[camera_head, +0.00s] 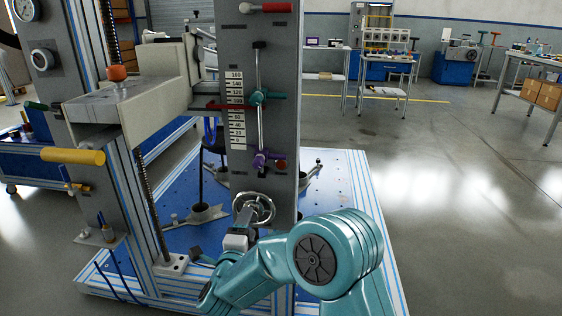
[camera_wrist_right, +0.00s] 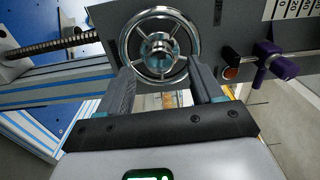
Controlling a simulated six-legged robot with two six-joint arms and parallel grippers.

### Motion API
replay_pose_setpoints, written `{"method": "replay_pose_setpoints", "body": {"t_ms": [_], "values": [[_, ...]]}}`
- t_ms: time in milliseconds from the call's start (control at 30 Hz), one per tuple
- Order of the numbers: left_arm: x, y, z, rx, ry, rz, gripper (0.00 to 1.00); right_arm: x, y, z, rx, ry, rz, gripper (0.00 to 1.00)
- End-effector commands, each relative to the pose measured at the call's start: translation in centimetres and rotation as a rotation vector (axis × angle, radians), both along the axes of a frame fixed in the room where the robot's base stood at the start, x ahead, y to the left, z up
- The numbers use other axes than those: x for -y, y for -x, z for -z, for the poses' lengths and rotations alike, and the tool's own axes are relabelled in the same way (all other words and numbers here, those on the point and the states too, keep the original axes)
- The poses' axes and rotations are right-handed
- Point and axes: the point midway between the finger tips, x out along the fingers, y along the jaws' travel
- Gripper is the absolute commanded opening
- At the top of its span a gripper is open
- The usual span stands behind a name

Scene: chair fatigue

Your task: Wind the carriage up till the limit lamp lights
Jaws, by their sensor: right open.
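A chrome handwheel (camera_head: 258,208) sits low on the grey column (camera_head: 270,60); it also fills the top middle of the wrist view (camera_wrist_right: 160,15). My right gripper (camera_head: 243,226) is open at the wheel; in the wrist view its fingers (camera_wrist_right: 163,72) stand apart at the lower rim. I cannot tell whether they touch it. The beige carriage (camera_head: 182,80) is at the upper left, partway up. A red pointer (camera_head: 228,107) crosses about mid-scale on the scale plate (camera_head: 236,130). A round red lamp (camera_head: 281,164), likely the limit lamp, looks dull; it shows orange-brown in the wrist view (camera_wrist_right: 230,73).
A purple clamp knob (camera_head: 260,159) and teal clamp (camera_head: 258,97) ride on a thin rod near the scale. A yellow cylinder (camera_head: 73,155) juts out at left. The blue slotted base (camera_head: 345,190) lies below. Open floor is at right; benches stand behind.

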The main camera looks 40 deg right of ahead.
Motion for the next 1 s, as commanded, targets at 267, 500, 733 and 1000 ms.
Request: {"method": "replay_pose_setpoints", "body": {"t_ms": [267, 500, 733, 1000], "values": [[0.0, 0.0, -0.2, 0.000, 0.000, 0.000, 0.53, 0.0, 0.0, 0.1, -0.035, 0.030, 0.000, 0.66], [0.0, 0.0, -1.9, 0.000, 0.000, 0.000, 0.53, 0.0, 0.0, -0.2, -0.235, 0.199, -0.002, 0.66], [0.0, 0.0, -1.7, 0.000, 0.000, 0.000, 0.53, 0.0, 0.0, 0.1, -0.263, 0.224, -0.001, 0.66], [0.0, 0.0, -1.3, 0.000, 0.000, 0.000, 0.53, 1.4, -1.1, 0.2, -0.259, 0.220, 0.003, 0.66]]}}
